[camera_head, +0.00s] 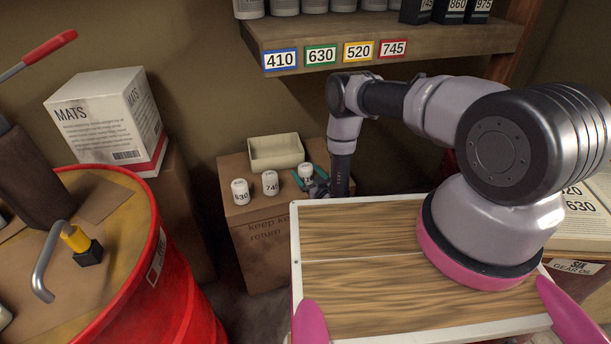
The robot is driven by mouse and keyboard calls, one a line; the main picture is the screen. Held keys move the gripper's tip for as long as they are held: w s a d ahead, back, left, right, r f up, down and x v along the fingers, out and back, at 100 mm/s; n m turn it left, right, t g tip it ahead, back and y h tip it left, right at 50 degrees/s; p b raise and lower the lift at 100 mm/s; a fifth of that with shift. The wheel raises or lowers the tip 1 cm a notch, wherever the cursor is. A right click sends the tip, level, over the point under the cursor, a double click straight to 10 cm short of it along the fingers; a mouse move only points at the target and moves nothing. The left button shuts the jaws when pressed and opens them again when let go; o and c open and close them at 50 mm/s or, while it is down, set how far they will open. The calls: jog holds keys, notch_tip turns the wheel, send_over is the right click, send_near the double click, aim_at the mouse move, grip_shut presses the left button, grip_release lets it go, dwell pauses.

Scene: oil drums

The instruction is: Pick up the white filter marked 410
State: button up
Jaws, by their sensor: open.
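Three small white filters stand upright on a low brown cabinet. The left one (240,193) seems to read 630, and the middle one (270,184) starts with 74. The right one (306,171) has a mark too small and partly hidden to read, so I cannot confirm 410 on it. My gripper (313,183), with teal fingers, is open and low at the right filter, at the end of my arm reaching down. The fingers lie close beside this filter; I cannot tell whether they touch it.
An empty cream tray (276,152) sits behind the filters. Above, a wooden shelf (400,37) carries colored labels, including a blue 410 label (281,60). A red drum (160,280) and a white MATS box (103,115) stand at left. A box stack (585,215) is at right.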

jog(key=shift+x, duration=1.8)
jog(key=shift+r, duration=0.15)
jog(key=c, duration=1.5)
grip_shut()
jog(key=shift+r, duration=0.15)
